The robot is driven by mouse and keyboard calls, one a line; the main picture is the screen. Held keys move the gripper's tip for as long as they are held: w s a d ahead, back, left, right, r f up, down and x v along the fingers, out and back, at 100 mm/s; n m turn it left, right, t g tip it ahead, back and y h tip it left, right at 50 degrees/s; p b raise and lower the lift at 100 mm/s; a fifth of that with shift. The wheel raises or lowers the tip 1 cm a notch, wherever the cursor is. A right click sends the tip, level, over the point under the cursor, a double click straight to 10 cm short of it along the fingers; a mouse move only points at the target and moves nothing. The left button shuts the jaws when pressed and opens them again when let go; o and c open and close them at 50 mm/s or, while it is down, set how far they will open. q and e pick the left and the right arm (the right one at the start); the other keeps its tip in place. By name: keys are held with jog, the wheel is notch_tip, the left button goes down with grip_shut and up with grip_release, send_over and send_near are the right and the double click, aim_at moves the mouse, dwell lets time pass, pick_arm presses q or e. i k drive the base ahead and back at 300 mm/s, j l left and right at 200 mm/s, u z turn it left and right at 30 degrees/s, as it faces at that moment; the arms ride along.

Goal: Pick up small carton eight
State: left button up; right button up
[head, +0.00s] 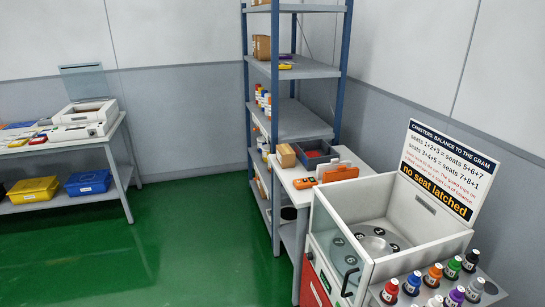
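No carton shows a readable eight, so I cannot tell which one is small carton eight. A small brown carton (286,155) stands upright on the white side table (301,192) in the middle of the head view. A larger brown carton (262,47) stands on an upper level of the blue-post shelf rack (275,110). Another small brown thing, perhaps a carton, is partly visible on a lower shelf and partly hidden by the rack's posts. Neither of my grippers is in view.
A bench (65,145) stands left. Green floor (180,235) between is clear.

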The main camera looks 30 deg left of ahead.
aim_at(285, 155)
jog(key=u, duration=0.8)
jog(key=i+j+z, duration=0.1)
jog(key=i+j, duration=0.4)
jog(key=i+j+z, duration=0.15)
jog(key=i+j, duration=0.35)
jog(key=i+j+z, duration=0.1)
jog(key=i+j, duration=0.35)
jog(key=j, duration=0.15)
jog(key=i+j+z, duration=0.1)
jog(key=i+j, duration=0.35)
jog(key=j, duration=0.15)
